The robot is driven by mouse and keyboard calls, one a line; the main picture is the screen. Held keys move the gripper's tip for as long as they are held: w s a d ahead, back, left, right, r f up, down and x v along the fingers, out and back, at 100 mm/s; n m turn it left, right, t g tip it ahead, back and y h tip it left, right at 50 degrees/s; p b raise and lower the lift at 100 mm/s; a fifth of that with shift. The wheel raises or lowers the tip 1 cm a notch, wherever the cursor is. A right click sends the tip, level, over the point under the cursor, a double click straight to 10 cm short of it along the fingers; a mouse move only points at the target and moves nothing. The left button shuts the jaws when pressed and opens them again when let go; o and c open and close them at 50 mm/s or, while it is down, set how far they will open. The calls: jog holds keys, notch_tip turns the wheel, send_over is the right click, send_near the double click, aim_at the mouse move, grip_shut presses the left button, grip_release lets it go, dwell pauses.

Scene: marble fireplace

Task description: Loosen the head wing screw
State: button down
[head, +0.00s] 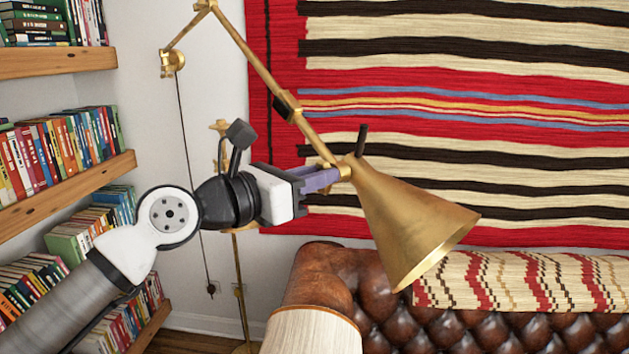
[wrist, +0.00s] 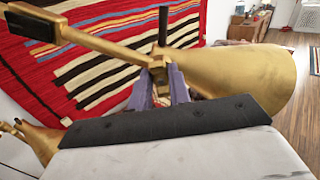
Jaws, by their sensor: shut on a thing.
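The brass lamp has a cone-shaped head (head: 410,220), which also shows in the wrist view (wrist: 245,82). A dark stick handle (head: 361,141) rises from its top. The small brass head wing screw (wrist: 161,88) is at the joint between the head and the lamp arm (head: 255,58). My gripper (head: 338,174) reaches in from the left, level with this joint. In the wrist view its two purple fingers (wrist: 160,84) are on either side of the screw and shut on it. The fingers hide part of the screw, and its exact angle is unclear.
A striped rug (head: 500,130) hangs behind the lamp. A brown leather sofa (head: 385,290) stands below the head. Bookshelves (head: 70,175) are at the far left.

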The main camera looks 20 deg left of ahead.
jog(key=shift+w+a+f+n+b, duration=0.1)
jog(key=shift+n+b, duration=1.6)
jog(key=shift+n, duration=2.5)
jog(key=shift+w+a+f+n+b, duration=0.1)
jog(key=shift+n+b, duration=1.6)
jog(key=shift+n, duration=2.5)
jog(key=c, duration=1.3)
grip_release()
jog(key=shift+s+f, duration=0.1)
